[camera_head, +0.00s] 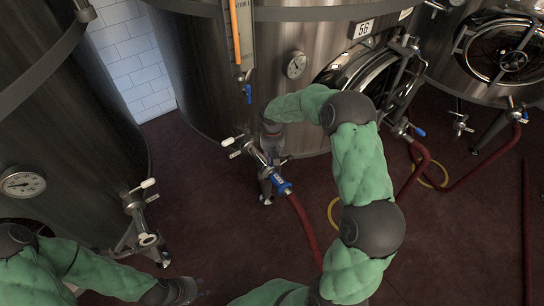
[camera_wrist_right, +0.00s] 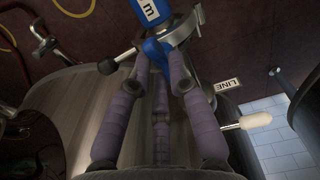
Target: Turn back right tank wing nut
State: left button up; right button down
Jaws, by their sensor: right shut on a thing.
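In the right wrist view, my right gripper (camera_wrist_right: 160,62) has its fingertips closed around a small blue piece (camera_wrist_right: 152,50), which looks like the wing nut at the pipe joint. The fingertips hide much of it. A blue hose coupling (camera_wrist_right: 152,12) lies just beyond it. In the head view, my right gripper (camera_head: 271,143) reaches down to the outlet valve of the tank marked 56 (camera_head: 215,70). The wing nut cannot be made out there. My left gripper (camera_head: 188,291) is low at the left, apart from the fittings; its fingers are too dark to read.
A red hose (camera_head: 305,228) runs from the blue coupling across the floor. Another tank (camera_head: 60,130) with a valve (camera_head: 143,235) stands at the left.

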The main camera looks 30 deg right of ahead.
jog(key=m, duration=0.4)
jog(key=shift+m, duration=0.3)
jog(key=m+b, duration=0.1)
jog(key=m, duration=0.3)
jog(key=shift+s+m, duration=0.1)
jog(key=shift+m, duration=0.2)
jog(key=m, duration=0.4)
jog(key=shift+s+a+m+b, duration=0.1)
jog(key=shift+m+b, duration=0.2)
jog(key=shift+b, duration=0.05)
jog(key=m, duration=0.4)
jog(key=shift+a+m+b, duration=0.1)
jog(key=shift+m+b, duration=0.25)
jog(key=shift+m, duration=0.05)
jog(key=c, duration=1.1)
grip_release()
jog(key=shift+c, duration=0.2)
notch_tip(320, 180, up, 12)
